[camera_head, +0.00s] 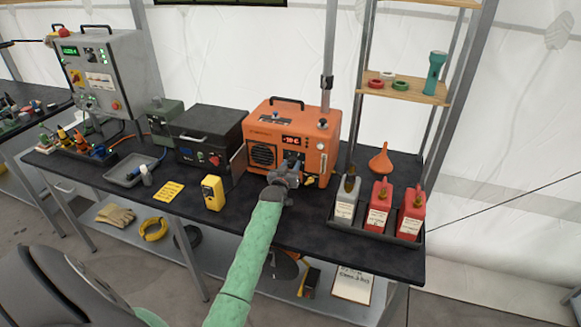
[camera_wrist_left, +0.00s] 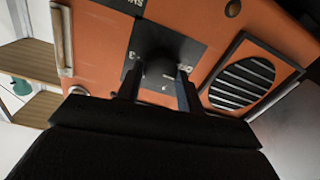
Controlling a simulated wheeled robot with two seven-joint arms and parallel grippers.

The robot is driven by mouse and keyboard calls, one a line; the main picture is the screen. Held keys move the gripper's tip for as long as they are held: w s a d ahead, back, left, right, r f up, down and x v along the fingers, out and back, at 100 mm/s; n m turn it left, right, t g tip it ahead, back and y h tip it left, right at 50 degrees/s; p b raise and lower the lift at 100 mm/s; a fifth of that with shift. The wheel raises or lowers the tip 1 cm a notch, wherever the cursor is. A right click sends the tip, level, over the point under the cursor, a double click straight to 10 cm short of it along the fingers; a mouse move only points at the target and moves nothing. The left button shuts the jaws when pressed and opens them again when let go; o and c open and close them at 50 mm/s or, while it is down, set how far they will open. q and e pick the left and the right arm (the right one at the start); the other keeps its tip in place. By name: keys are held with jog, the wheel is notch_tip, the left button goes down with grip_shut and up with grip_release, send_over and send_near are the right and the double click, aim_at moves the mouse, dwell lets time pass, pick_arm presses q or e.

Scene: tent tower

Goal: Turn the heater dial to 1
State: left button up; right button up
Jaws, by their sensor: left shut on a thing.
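The orange heater (camera_head: 262,150) stands on the dark workbench, with a lit red display (camera_head: 291,139) on its front and a round vent on the left of its face. My left gripper (camera_head: 290,170) is at the heater's front, just below the display. In the left wrist view the fingers of my left gripper (camera_wrist_left: 158,92) are shut on the dark dial (camera_wrist_left: 158,68), which sits on a black plate on the orange panel (camera_wrist_left: 100,40). The dial's marks are mostly hidden, so its setting cannot be read. My right gripper is not in view.
A tray with a grey can and two red cans (camera_head: 378,205) stands right of the heater, with an orange funnel (camera_head: 380,158) behind. A black box (camera_head: 207,137) stands to the left. A yellow device (camera_head: 212,192) stands in front. A metal post rises behind the heater.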

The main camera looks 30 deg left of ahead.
pick_arm(q)
jog(key=shift+m, duration=0.3)
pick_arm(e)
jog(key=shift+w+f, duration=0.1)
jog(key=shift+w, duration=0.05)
pick_arm(q)
jog(key=shift+m+b, duration=0.35)
jog(key=shift+m, duration=0.15)
jog(key=m+b, duration=0.2)
jog(key=m, duration=0.4)
jog(key=shift+f+b, duration=0.1)
jog(key=shift+b, duration=0.2)
jog(key=shift+m, duration=0.5)
jog(key=shift+m+b, duration=0.3)
jog(key=shift+m, duration=0.1)
jog(key=shift+m+b, duration=0.4)
jog(key=shift+m, duration=0.9)
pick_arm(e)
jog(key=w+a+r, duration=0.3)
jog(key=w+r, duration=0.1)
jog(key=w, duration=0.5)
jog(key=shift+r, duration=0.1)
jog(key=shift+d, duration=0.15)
